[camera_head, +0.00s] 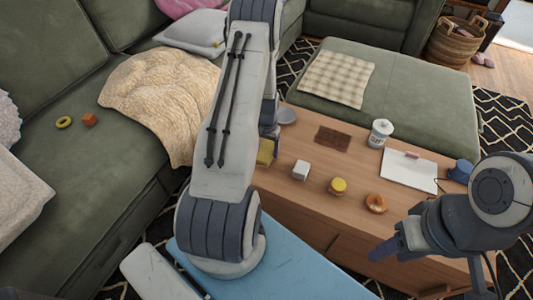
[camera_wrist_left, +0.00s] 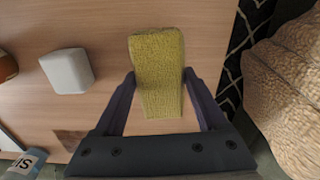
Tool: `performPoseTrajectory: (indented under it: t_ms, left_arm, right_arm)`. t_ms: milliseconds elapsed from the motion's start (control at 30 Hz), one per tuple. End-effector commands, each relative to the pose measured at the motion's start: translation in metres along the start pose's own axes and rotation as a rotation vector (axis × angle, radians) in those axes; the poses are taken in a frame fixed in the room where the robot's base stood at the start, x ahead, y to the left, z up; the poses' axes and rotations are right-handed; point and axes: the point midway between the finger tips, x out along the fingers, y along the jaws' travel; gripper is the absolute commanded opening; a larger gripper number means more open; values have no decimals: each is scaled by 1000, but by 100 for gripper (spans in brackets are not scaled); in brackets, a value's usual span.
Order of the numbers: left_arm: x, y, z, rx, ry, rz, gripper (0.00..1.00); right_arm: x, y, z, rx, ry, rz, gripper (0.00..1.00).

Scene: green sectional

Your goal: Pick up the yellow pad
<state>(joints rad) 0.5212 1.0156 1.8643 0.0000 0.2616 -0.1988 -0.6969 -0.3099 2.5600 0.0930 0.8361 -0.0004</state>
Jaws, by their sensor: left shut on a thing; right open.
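The yellow pad (camera_head: 265,152) shows partly beside my left arm in the head view, at the left end of the wooden table; the arm hides the rest. In the left wrist view the yellow pad (camera_wrist_left: 158,65) has a rough, woven-looking surface. My left gripper (camera_wrist_left: 159,76) is shut on it, one dark finger at each side. I cannot tell whether the pad touches the table. My right gripper (camera_head: 385,249) is open and empty in front of the table's right part, away from the pad.
On the wooden table (camera_head: 318,223) are a white block (camera_head: 300,170), a yellow-topped round item (camera_head: 338,186), a donut (camera_head: 375,203), a brown mat (camera_head: 332,138), a white jar (camera_head: 380,133), a clipboard (camera_head: 409,170) and a blue mug (camera_head: 460,171). A beige blanket (camera_head: 160,92) drapes the green sofa at left.

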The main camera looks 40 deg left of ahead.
Motion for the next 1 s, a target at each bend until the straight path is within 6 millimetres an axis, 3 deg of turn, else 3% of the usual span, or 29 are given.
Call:
performPoseTrajectory:
  t_ms: [33, 300, 500, 700, 967, 1000]
  left_arm:
    - [-12, 7, 1, 5, 0, 0, 20]
    - [-47, 68, 12, 7, 1, 0, 20]
    - [-66, 100, 17, 4, 1, 0, 20]
    - [-73, 114, 20, 1, 0, 0, 20]
    - [-73, 115, 20, 0, 0, 0, 20]
    - [-73, 115, 20, 0, 0, 0, 70]
  right_arm:
    - [-5, 0, 0, 0, 0, 0, 50]
    - [-16, -1, -1, 0, 0, 0, 50]
    - [-20, -2, -1, 0, 0, 0, 50]
    - [-22, -2, -1, 0, 0, 0, 50]
    - [-22, -2, -1, 0, 0, 0, 50]
    - [-22, -2, -1, 0, 0, 0, 50]
